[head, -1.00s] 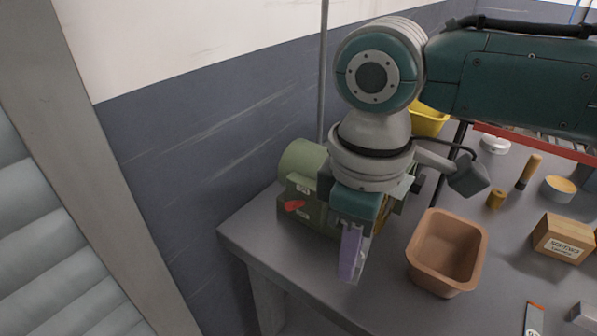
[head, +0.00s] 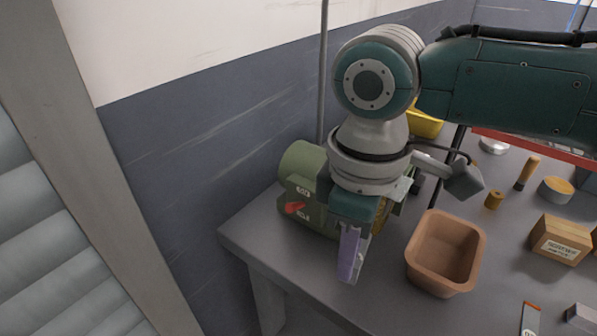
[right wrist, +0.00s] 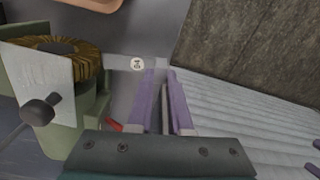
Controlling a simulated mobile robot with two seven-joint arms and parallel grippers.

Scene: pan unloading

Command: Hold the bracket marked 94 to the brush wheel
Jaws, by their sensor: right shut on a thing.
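My right gripper (head: 347,275), with purple fingers, points down at the table's front left corner, just in front of the green bench grinder (head: 300,165). In the right wrist view its fingers (right wrist: 164,80) are shut on a thin grey bracket (right wrist: 150,63) with a round white tag; the tag's number is too small to read surely. The brush wheel (right wrist: 85,62), with golden bristles, is on the grinder to the left of the fingers, apart from the bracket. In the head view my right wrist mostly hides the wheel. My left gripper is not in view.
A grey plate (right wrist: 42,85) with a dark knob stands before the wheel. A brown bin (head: 445,285) is close right of my gripper. A cardboard box (head: 561,240), a tin (head: 556,190) and a wooden-handled tool (head: 527,173) are further right. A wall is behind the grinder.

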